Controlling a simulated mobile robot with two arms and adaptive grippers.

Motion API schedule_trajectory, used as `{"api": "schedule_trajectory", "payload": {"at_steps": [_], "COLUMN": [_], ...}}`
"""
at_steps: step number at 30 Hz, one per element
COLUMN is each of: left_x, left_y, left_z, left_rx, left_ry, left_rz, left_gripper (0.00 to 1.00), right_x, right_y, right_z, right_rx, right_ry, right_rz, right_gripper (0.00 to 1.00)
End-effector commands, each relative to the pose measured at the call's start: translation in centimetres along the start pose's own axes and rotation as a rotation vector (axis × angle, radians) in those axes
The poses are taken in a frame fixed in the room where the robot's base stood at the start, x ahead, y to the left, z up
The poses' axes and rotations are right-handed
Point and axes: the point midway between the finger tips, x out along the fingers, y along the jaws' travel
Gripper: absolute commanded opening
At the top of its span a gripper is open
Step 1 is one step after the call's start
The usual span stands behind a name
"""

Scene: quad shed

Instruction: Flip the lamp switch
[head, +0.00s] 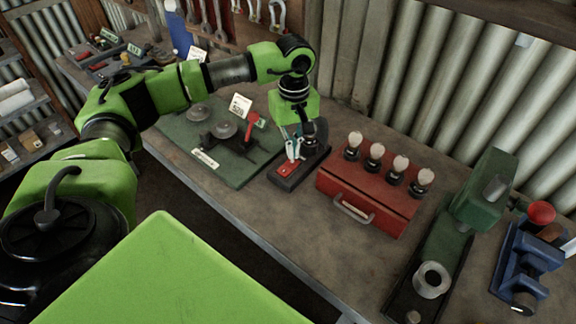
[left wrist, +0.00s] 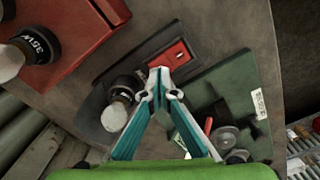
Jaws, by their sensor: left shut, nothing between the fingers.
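The lamp is a dark flat base (head: 312,164) with a red switch plate (head: 284,171) at its front end. In the left wrist view the red switch plate (left wrist: 171,61) lies just beyond my fingertips, and the lamp's bulb (left wrist: 115,115) stands in a dark socket beside the fingers. My left gripper (head: 293,157) points down over the base, shut and empty, with its teal fingers together close to the switch plate. It also shows in the left wrist view (left wrist: 160,82). I cannot tell whether the tips touch the plate. My right gripper is not in view.
A red box (head: 365,199) with several bulbs on top stands right of the lamp. A green board (head: 206,150) with dark parts lies to its left. A green machine (head: 445,235) and a blue vise (head: 530,262) stand further right. A corrugated wall is behind the bench.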

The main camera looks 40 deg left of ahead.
Motion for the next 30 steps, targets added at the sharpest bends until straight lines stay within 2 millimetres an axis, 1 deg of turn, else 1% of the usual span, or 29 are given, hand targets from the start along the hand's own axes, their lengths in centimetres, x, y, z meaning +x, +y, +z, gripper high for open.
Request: {"api": "schedule_trajectory", "payload": {"at_steps": [17,30], "left_x": [0.05,0.71], "left_y": [0.0,0.0], "left_z": [0.0,0.0], "left_rx": [0.0,0.0], "left_ry": [0.0,0.0], "left_rz": [0.0,0.0], "left_gripper": [0.0,0.0], "right_x": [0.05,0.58], "right_y": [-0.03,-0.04], "right_z": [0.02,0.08], "right_rx": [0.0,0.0], "right_ry": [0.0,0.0], "right_rz": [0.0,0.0], "right_gripper": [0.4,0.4]}}
